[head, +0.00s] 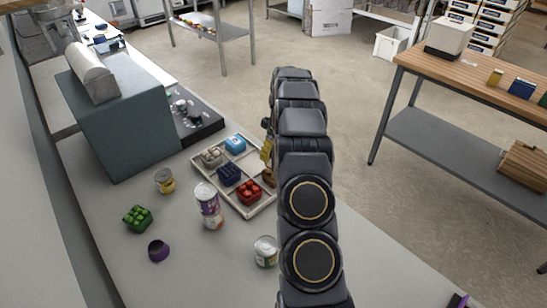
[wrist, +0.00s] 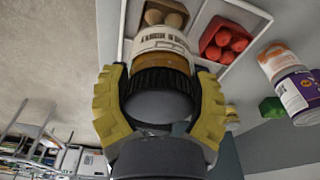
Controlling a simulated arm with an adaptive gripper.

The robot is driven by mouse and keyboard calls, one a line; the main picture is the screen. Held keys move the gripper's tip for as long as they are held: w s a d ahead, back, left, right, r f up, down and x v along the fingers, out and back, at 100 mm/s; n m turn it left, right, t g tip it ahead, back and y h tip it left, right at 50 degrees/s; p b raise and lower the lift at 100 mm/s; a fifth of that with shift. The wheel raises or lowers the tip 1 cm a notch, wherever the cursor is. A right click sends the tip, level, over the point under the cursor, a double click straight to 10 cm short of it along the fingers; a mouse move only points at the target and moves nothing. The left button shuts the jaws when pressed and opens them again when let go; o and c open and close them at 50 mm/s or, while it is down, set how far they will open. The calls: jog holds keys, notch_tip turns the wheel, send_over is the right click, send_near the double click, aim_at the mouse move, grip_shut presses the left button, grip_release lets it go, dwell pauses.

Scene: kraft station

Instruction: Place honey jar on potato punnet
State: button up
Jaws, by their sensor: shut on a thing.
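My gripper (wrist: 158,105) has yellow fingers shut on the honey jar (wrist: 162,48), which has a dark lid, amber contents and a pale label reading honey. In the wrist view the jar's far end overlaps the potato punnet (wrist: 166,16), which holds brown potatoes in a compartment of the pale tray. I cannot tell whether jar and punnet touch. In the head view my gripper (head: 266,150) shows only in part beside the tray, mostly hidden by my arm. A brown shape there (head: 269,177) is too small to tell as jar or potatoes.
The tray (head: 224,210) also holds a red punnet (head: 249,191), a dark blue punnet (head: 229,175), a light blue one (head: 235,144) and a beige one (head: 212,156). Stacked cans (head: 208,205), another can (head: 265,251) and a green punnet (head: 137,218) stand on the counter nearby.

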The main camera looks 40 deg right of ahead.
jog(key=shift+f, duration=1.45)
jog(key=o, duration=1.2)
jog(key=shift+f, duration=0.15)
